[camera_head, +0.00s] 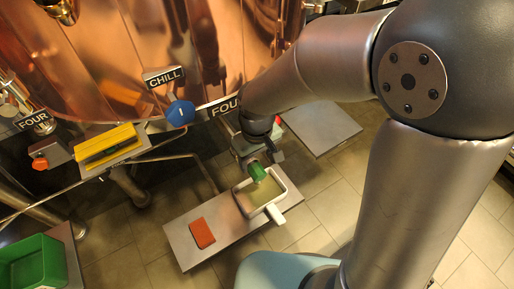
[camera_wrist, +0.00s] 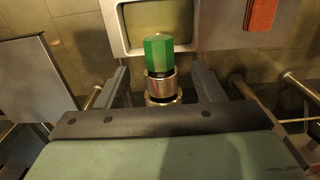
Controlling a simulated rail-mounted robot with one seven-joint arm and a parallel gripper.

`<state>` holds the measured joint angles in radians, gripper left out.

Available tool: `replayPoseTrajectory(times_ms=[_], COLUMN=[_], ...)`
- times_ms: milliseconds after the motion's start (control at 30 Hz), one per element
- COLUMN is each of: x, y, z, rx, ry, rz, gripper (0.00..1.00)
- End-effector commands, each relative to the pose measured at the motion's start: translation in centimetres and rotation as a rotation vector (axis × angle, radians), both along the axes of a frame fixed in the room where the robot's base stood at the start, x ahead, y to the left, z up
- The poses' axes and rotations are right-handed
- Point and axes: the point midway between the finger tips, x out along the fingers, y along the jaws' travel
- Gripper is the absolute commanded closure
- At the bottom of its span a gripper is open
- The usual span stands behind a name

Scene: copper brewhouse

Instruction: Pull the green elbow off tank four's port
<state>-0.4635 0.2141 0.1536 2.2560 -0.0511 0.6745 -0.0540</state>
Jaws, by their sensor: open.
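The green elbow (camera_head: 258,172) sits at the end of a metal port under a FOUR sign (camera_head: 224,106). In the wrist view the green elbow (camera_wrist: 158,52) points away from me, on the shiny metal port (camera_wrist: 162,86). My gripper (camera_wrist: 159,70) is open, with one finger left and one right of the port and elbow. Gaps show on both sides, so I see no contact. In the head view my gripper (camera_head: 262,152) is just above the elbow and partly hidden by my arm.
A white-rimmed tray (camera_head: 282,184) is below the elbow, on a grey shelf (camera_head: 186,259) with an orange-red block (camera_head: 202,233). A CHILL sign (camera_head: 164,77), blue knob (camera_head: 180,112), yellow-topped holder (camera_head: 105,145) and green crate (camera_head: 32,262) are to the left. Pipes run below the copper tank (camera_head: 130,50).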

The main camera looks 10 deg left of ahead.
Motion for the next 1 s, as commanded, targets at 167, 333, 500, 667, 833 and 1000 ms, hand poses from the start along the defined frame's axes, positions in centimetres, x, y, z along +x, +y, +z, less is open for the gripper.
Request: replayPoseTrajectory(times_ms=[167,333,500,667,833,1000], x=[0.0,0.0,0.0,0.0,0.0,0.0], y=[0.0,0.0,0.0,0.0,0.0,0.0], z=[-4.1,-6.4,-7.6,-7.8,-7.8,-7.8], rx=[-0.002,-0.002,-0.001,0.0,0.0,0.0], ry=[0.002,0.002,0.002,0.0,0.0,0.0], rz=[0.002,0.001,0.0,0.0,0.0,0.0], gripper=[0.38,0.38,0.38,0.38,0.38,0.83])
